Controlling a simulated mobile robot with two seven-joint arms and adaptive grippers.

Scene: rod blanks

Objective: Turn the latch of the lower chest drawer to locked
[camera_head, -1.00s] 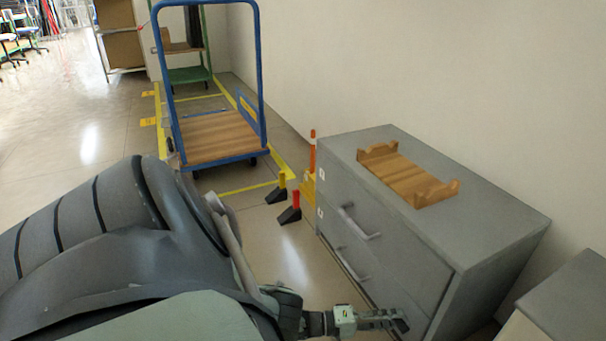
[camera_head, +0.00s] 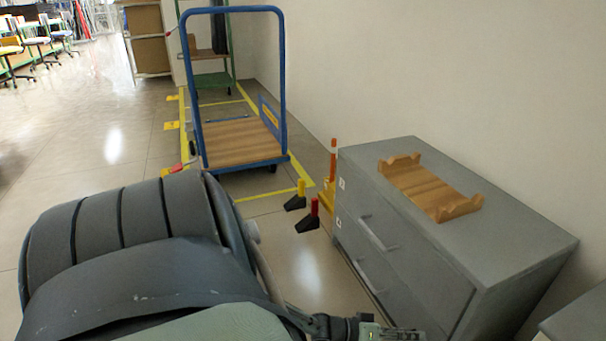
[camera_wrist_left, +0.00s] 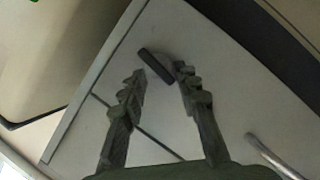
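The grey chest (camera_head: 515,262) stands at the right of the head view, with an upper drawer handle (camera_head: 378,236) and a lower drawer handle (camera_head: 366,276). My left gripper (camera_head: 408,334) is at the bottom edge of that view, by the chest's front, partly cut off. In the left wrist view a dark bar-shaped latch (camera_wrist_left: 157,66) lies slanted on the pale chest front. My left gripper (camera_wrist_left: 159,76) is open, with its fingertips on either side of the latch's lower end. I cannot tell whether they touch it. The latch does not show in the head view. My right gripper is out of view.
A wooden cradle (camera_head: 428,190) sits on top of the chest. A blue trolley (camera_head: 240,142) stands on the floor behind, near small posts with black feet (camera_head: 308,222). A metal handle (camera_wrist_left: 272,157) shows at the wrist view's lower right.

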